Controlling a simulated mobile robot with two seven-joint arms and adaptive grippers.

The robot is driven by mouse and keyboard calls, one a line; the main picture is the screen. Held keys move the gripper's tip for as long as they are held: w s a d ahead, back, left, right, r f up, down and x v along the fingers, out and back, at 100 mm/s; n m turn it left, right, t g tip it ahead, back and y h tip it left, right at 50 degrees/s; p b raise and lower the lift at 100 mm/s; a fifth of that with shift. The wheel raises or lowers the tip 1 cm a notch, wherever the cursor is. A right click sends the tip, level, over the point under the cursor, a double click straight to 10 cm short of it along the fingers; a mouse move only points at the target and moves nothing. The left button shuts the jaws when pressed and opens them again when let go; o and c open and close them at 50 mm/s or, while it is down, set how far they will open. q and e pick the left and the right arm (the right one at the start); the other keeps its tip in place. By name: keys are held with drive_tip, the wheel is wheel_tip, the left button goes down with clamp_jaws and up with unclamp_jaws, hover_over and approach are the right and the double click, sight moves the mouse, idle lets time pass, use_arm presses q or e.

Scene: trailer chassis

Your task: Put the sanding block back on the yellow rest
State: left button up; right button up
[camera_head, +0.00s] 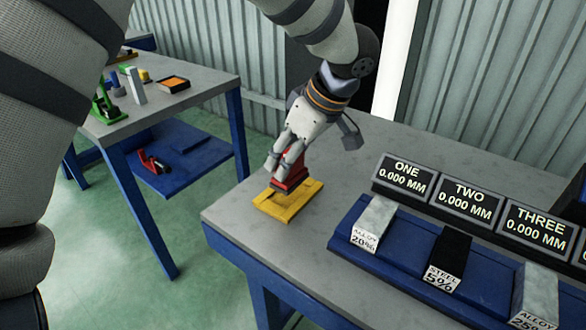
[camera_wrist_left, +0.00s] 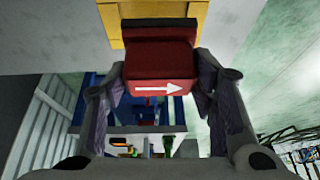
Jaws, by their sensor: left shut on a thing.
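The red sanding block (camera_head: 290,177) is in my left gripper (camera_head: 287,160), at the left end of the near workbench. In the left wrist view the red block (camera_wrist_left: 158,75), with a white arrow on its face and a dark layer on its far side, sits between the two fingers of my left gripper (camera_wrist_left: 160,88). The yellow rest (camera_head: 288,203) lies flat on the bench just below the block, and it also shows in the left wrist view (camera_wrist_left: 200,12). I cannot tell whether block and rest touch. My right gripper is not in view.
A blue tray (camera_head: 375,268) with labelled sample blocks stands to the right on the grey bench (camera_head: 345,160). Dark display signs (camera_head: 404,178) stand behind it. A second table (camera_head: 190,88) with small tools is at the back left. Bare bench surrounds the rest.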

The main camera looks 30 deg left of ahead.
use_arm(q)
drive_tip(key=shift+w+a+f, duration=0.15)
drive_tip(key=shift+w+f, duration=0.05)
drive_tip(key=shift+f, duration=0.75)
drive_tip(key=shift+w+a+f, duration=0.15)
drive_tip(key=shift+f, duration=0.75)
drive_tip(key=shift+f, duration=0.15)
drive_tip(key=o, duration=1.1)
drive_tip(key=v, duration=1.2)
drive_tip(key=shift+s, duration=0.1)
